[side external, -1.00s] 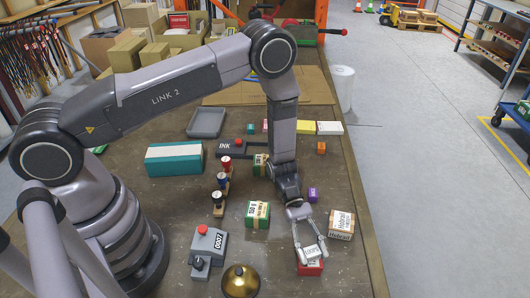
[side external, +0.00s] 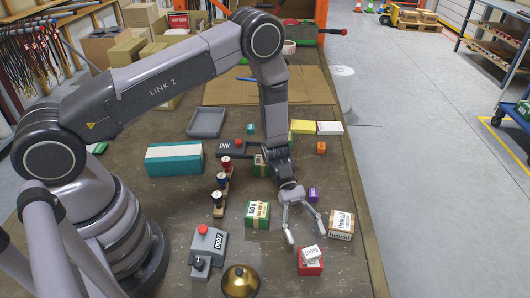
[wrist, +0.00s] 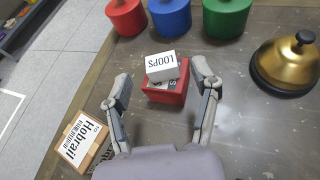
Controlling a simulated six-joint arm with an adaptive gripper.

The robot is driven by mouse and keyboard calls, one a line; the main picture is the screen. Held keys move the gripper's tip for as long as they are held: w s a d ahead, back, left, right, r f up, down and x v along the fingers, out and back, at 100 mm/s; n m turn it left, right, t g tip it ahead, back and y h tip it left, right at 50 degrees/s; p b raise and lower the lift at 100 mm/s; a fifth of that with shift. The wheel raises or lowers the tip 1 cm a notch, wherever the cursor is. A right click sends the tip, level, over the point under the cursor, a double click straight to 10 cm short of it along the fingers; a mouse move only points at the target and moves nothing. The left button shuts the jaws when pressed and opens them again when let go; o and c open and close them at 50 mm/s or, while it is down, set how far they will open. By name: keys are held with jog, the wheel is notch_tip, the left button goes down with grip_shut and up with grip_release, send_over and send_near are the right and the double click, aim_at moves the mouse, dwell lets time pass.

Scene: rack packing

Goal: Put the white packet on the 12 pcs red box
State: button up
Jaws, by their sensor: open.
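The white packet (side external: 310,253), marked LOOPS, rests on top of the red box (side external: 312,268) near the table's front right. In the wrist view the white packet (wrist: 162,66) lies slightly askew on the red box (wrist: 168,92), whose own label is partly covered, so its 12 pcs marking cannot be read. My gripper (side external: 306,238) is open and empty, its fingers spread apart above and behind the box. It also shows in the wrist view (wrist: 162,77), with one finger on each side of the packet and not touching it.
The Hobrail box (side external: 341,224) stands right of my gripper, a green box (side external: 257,214) left of it. A brass bell (side external: 241,281) and a control box (side external: 209,245) stand at front left. Red (wrist: 126,15), blue (wrist: 170,16) and green (wrist: 226,17) cylinders stand beyond the red box in the wrist view.

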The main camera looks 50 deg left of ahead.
jog(key=v, duration=0.7)
jog(key=s+a+r+m+t+y, duration=0.1)
jog(key=s+a+r+m+y, duration=0.15)
jog(key=r, duration=0.45)
jog(key=s+a+r+m+t+y, duration=0.1)
jog(key=a+r+m+y, duration=0.15)
jog(key=r, duration=0.55)
jog(key=s+a+r+m+t+y, duration=0.1)
jog(key=s+a+r+m, duration=0.15)
jog(key=r, duration=0.45)
jog(key=s+a+r+m+t+y, duration=0.6)
jog(key=s+a+r+t, duration=0.2)
jog(key=s, duration=0.5)
notch_tip(320, 180, up, 3)
jog(key=shift+s+a+f+y, duration=0.15)
jog(key=shift+s+a+y, duration=0.15)
jog(key=shift+a, duration=0.8)
